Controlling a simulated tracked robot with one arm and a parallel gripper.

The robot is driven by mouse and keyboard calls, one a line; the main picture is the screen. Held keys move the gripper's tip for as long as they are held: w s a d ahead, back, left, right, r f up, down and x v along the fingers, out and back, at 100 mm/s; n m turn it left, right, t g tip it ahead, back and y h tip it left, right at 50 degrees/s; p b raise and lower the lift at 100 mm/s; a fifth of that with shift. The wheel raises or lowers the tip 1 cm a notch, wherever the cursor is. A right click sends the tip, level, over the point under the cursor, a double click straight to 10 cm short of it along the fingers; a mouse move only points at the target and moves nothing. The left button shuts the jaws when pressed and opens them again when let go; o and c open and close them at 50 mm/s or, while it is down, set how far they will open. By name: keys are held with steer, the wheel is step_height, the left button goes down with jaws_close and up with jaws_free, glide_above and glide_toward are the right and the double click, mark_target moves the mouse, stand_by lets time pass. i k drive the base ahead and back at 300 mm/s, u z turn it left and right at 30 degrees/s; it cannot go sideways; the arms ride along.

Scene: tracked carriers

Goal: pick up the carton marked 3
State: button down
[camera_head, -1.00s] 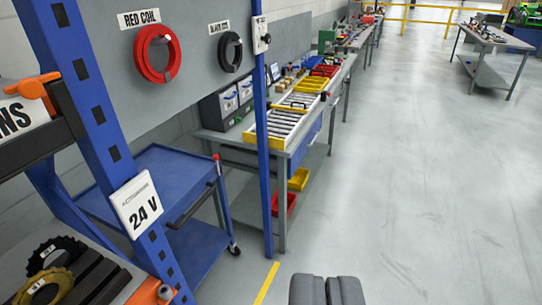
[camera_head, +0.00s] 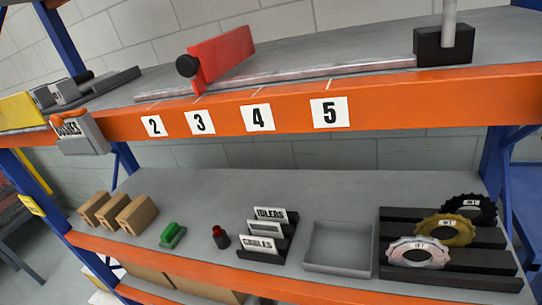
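Three small brown cartons (camera_head: 137,214) stand side by side at the left of the lower shelf (camera_head: 330,190). I can make out no number on any of them, so I cannot tell which is marked 3. A white label reading 3 (camera_head: 199,122) is on the upper orange beam (camera_head: 380,106), between labels 2 and 4. Larger brown boxes (camera_head: 190,286) show partly below the lower orange beam, with no readable number. My gripper is not in view now.
Right of the cartons are a green item (camera_head: 172,236), a small red-topped item (camera_head: 220,238), a card holder (camera_head: 265,236), an empty grey tray (camera_head: 340,248) and gears on a dark rack (camera_head: 440,266). A red stop (camera_head: 220,58) sits on the upper shelf. A blue upright stands at right.

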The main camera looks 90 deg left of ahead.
mark_target(86, 212)
steer(key=u, duration=0.85)
steer(key=i, duration=0.1)
steer(key=u, duration=2.7)
steer(key=k, duration=0.9)
steer(key=u, duration=0.2)
steer(key=i, duration=0.9)
steer(key=z, duration=0.15)
